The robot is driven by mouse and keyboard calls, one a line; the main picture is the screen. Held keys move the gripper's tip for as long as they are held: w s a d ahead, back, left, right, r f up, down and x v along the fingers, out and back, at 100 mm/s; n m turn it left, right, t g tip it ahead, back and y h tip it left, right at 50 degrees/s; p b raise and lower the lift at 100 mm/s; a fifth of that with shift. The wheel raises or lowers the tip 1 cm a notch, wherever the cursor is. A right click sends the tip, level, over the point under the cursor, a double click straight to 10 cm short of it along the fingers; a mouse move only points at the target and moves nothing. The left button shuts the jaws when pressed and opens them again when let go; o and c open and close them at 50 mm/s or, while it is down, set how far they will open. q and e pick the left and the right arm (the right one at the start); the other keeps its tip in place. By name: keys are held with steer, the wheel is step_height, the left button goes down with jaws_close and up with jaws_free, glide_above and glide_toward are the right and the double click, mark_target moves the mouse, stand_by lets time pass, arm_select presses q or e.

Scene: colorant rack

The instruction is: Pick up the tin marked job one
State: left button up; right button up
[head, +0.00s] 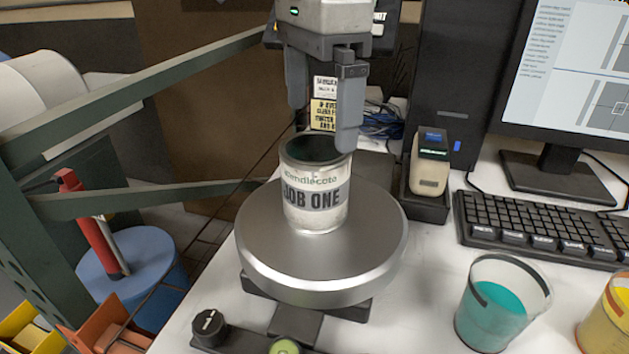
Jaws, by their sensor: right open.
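The tin marked JOB ONE (314,205) is a white, open-topped can with a dark inside. It stands upright on a round metal turntable (265,255) in the middle of the head view. My right gripper (322,125) comes down from the top, with its two fingers spread. One fingertip overlaps the tin's right rim in the picture; the other is above and behind the left rim. I cannot tell whether either finger touches the tin. Nothing is held between the fingers. My left gripper is not in view.
A cup of teal liquid (498,305) and a yellow container (608,325) stand at the lower right. A handheld device (430,165) sits in a dark holder right of the turntable. A keyboard (545,228) and monitor (575,80) are farther right. Green metal beams (140,90) cross the left.

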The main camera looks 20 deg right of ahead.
mark_target(315, 164)
step_height(315, 164, down, 8)
steer(key=shift+w+a+f+p, duration=0.1)
steer(key=shift+w+a+p, duration=0.05)
steer(key=shift+p, duration=0.2)
steer(key=c, duration=1.1)
